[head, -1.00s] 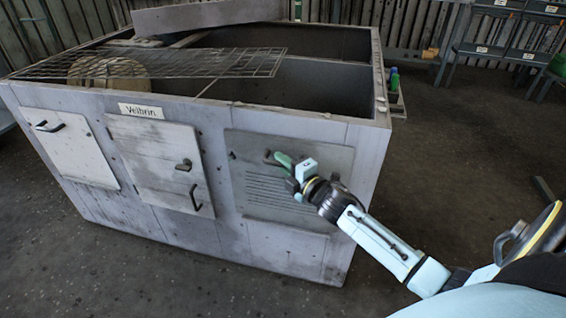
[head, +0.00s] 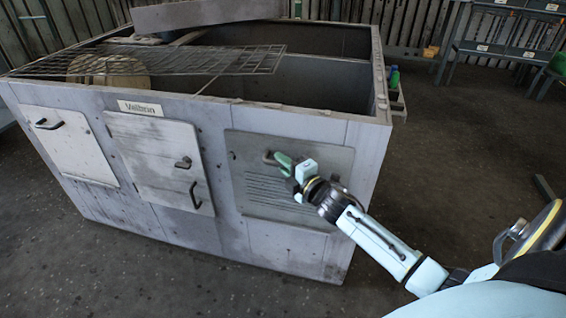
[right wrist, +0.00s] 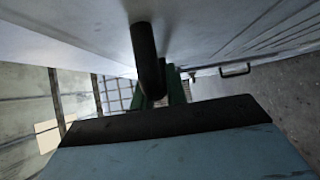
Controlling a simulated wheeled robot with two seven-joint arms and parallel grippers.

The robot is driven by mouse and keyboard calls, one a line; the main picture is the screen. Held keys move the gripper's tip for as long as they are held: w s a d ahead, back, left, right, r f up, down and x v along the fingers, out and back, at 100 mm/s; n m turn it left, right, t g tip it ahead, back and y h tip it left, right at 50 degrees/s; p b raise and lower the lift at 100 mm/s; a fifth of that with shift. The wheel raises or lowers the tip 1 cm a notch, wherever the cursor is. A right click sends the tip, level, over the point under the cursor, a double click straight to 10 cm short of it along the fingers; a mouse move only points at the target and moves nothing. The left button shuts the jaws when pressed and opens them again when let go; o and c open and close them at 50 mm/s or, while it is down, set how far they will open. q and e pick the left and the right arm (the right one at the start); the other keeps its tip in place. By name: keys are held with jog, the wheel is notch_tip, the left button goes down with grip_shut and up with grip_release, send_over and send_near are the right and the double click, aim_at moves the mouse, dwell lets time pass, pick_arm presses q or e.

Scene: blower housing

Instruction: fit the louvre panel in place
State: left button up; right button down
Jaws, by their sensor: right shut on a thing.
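The louvre panel (head: 270,190), a grey plate with several horizontal slats, sits against the right part of the housing's front face (head: 222,222). Its edges look close to flush with the face; I cannot tell whether it is fully seated. My right gripper (head: 279,160) is shut on the panel's dark handle (head: 268,157) near the panel's upper middle. In the right wrist view the handle (right wrist: 147,60) runs down between the green fingers (right wrist: 165,88). The gripper and wrist hide part of the panel's right side. My left gripper is not in view.
Two hatches with handles, one left (head: 70,145) and one in the middle (head: 158,160), are on the same face. A wire grille (head: 200,62) lies across the open top. A shelf rack (head: 505,40) stands at the back right. The floor on the right is mostly clear.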

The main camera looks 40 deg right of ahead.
dwell(0.4)
jog(key=shift+w+d+f, duration=0.1)
jog(key=shift+f, duration=0.05)
jog(key=c, duration=1.4)
grip_release()
jog(key=shift+f, duration=0.15)
jog(key=shift+o, duration=1)
jog(key=shift+f, duration=0.1)
jog(key=o, duration=0.4)
jog(key=shift+c, duration=0.2)
